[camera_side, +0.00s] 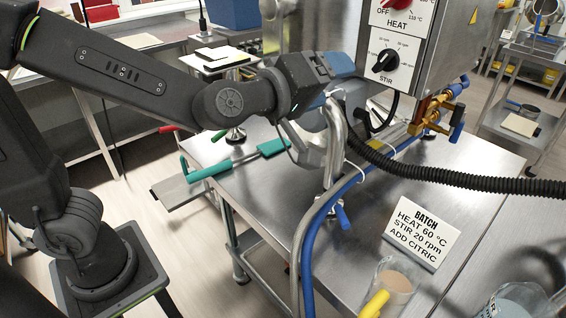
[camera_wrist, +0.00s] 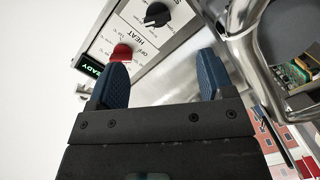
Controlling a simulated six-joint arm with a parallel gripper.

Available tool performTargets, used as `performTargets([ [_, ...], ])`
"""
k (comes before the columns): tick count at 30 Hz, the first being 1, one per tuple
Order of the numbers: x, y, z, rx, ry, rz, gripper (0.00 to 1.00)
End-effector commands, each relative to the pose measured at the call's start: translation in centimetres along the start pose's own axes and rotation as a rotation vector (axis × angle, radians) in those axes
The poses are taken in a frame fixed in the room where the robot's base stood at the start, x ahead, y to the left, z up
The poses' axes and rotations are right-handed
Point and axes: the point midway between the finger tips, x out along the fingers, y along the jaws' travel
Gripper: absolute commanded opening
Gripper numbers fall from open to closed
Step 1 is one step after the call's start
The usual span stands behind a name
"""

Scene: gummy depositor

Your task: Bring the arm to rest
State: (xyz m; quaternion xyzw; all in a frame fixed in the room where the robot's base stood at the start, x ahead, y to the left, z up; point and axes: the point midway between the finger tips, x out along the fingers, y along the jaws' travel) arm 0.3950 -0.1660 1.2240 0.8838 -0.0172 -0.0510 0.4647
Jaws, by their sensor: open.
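My gripper (camera_side: 340,66) is in the upper middle of the side view, at the left of the steel control box (camera_side: 434,50). In the wrist view my gripper (camera_wrist: 163,80) shows two blue fingers set well apart with nothing between them. Beyond them is the panel with the red HEAT knob (camera_wrist: 122,52), the black STIR knob (camera_wrist: 157,14) and a green READY display (camera_wrist: 90,67). The STIR knob (camera_side: 386,60) also shows in the side view, with the HEAT knob cut off at the top edge. The fingers look apart from both knobs.
Steel pipes (camera_side: 335,130), a blue hose (camera_side: 310,235) and a black corrugated hose (camera_side: 460,182) run below and right of my gripper. A teal-handled tool (camera_side: 235,162) lies at the table's left edge. A batch card (camera_side: 424,232) and a beaker (camera_side: 395,284) stand at front right.

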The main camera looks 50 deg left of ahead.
Motion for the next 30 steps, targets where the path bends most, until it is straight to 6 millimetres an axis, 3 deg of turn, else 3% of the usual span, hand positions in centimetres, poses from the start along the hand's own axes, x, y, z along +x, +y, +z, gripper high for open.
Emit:
performTargets([
  [8, -5.4, -3.9, -0.3, 0.356, -0.354, -0.121, 0.74],
  [15, -12.7, -10.3, -0.9, 0.674, -0.656, -0.332, 0.74],
  [21, -17.7, -14.3, -1.7, 0.812, -0.829, -0.495, 0.74],
  [25, -19.1, -15.3, -1.9, 0.840, -0.877, -0.542, 0.74],
  [30, -19.3, -15.4, -1.9, 0.844, -0.887, -0.549, 0.74],
])
